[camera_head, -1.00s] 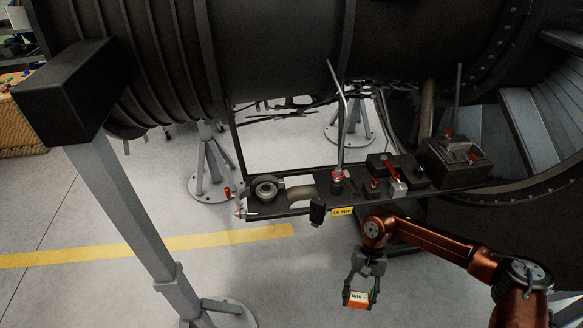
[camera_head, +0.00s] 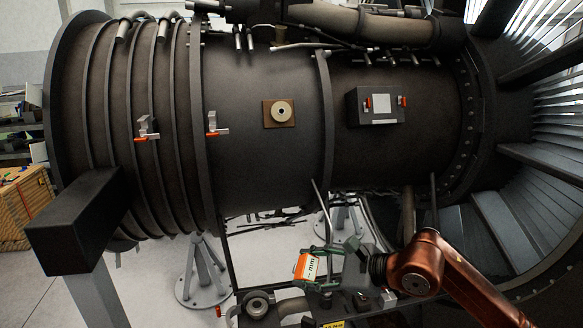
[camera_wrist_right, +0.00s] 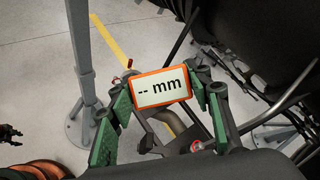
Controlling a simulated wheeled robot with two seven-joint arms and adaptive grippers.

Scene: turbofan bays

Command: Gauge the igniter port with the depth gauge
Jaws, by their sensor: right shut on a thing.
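The depth gauge (camera_head: 308,267) is an orange box with a white display. It is held in my right gripper (camera_head: 321,268), which is shut on it, below the engine casing and over the tool shelf. In the right wrist view the gauge (camera_wrist_right: 161,88) sits between the green finger pads and its display reads "-- mm". A round pale ring with a dark hole on a brown square plate (camera_head: 281,113), which looks like the igniter port, is on the casing's side, above and left of the gripper and apart from it. My left gripper is not in view.
The dark engine casing (camera_head: 240,165) fills the middle. A box with red latches (camera_head: 380,104) sits right of the port. Clips with red handles (camera_head: 148,128) are at left. A shelf with a round part (camera_head: 257,304) is below. A black block on a post (camera_head: 75,228) stands at left.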

